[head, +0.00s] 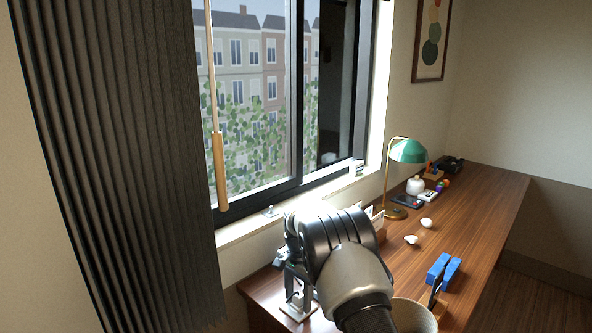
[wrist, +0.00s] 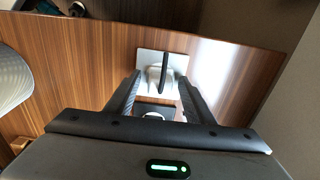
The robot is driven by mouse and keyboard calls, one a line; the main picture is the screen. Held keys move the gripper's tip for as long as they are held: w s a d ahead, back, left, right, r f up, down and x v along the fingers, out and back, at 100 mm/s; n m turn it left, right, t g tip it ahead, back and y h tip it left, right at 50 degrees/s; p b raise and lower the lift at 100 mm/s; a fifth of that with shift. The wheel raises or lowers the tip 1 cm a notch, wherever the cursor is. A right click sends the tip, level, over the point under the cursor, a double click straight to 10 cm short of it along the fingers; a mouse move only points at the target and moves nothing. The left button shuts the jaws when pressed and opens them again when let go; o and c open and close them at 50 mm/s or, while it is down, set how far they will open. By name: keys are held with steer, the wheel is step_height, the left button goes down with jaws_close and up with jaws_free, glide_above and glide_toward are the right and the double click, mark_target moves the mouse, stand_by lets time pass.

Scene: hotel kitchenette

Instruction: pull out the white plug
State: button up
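The white plug (wrist: 154,77) sits on a square white plate (wrist: 147,57) on the brown wooden desk top, with a black cord or strip standing up in front of it. My gripper (wrist: 160,82) is open, its two dark fingers on either side of the plug with a visible gap each side. I cannot tell how far the fingertips are above the plate. In the head view my gripper (head: 297,287) points down over the white plate (head: 299,311) at the desk's near left corner, and my wrist hides part of the area; the plug is not clear there.
The desk (head: 474,205) runs away to the right. On it are a green lamp (head: 408,151), two small white objects (head: 426,223), a blue object (head: 437,268) and a pale round bin-like container (head: 412,316). A dark curtain (head: 115,160) and window sill (head: 250,228) are at left.

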mark_target(298, 294)
jaws_close()
steer(key=shift+r, duration=0.1)
steer(key=shift+r, duration=0.1)
steer(key=shift+r+p, duration=1.7)
steer(key=shift+r, duration=1.15)
